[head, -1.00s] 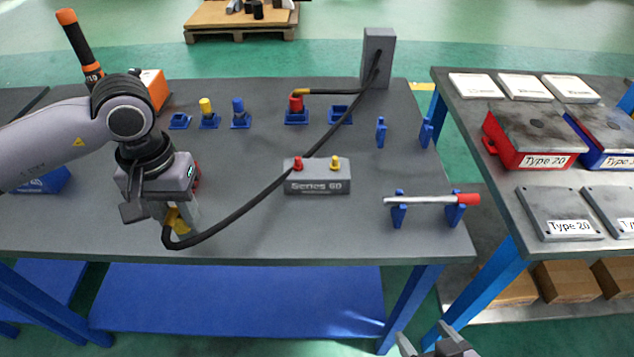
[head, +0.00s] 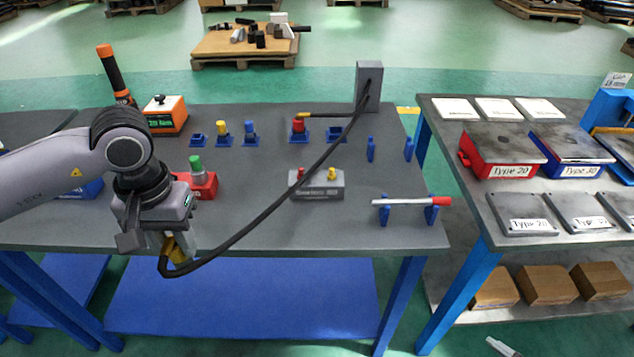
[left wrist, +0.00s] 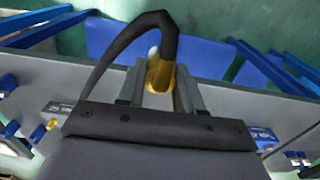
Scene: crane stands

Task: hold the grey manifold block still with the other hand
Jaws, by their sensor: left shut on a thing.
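The grey manifold block (head: 316,188) stands on the dark table in the head view, with a red cap and a yellow cap on top. No gripper touches it. My left gripper (head: 174,246) is left of the block, near the table's front edge. It is shut on the yellow hose end (head: 177,252), which also shows between the fingers in the left wrist view (left wrist: 160,75). The black hose (head: 262,210) loops from there to the grey upright box (head: 369,86) and passes close by the block. Of my right gripper, only a pale tip (head: 503,347) shows at the bottom edge.
A red box with a green knob (head: 199,180) is behind my left gripper. Blue holders with coloured plugs (head: 250,133) stand at the back. A red-ended white rod (head: 405,201) lies on blue stands right of the block. A second table (head: 470,203) stands across a gap.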

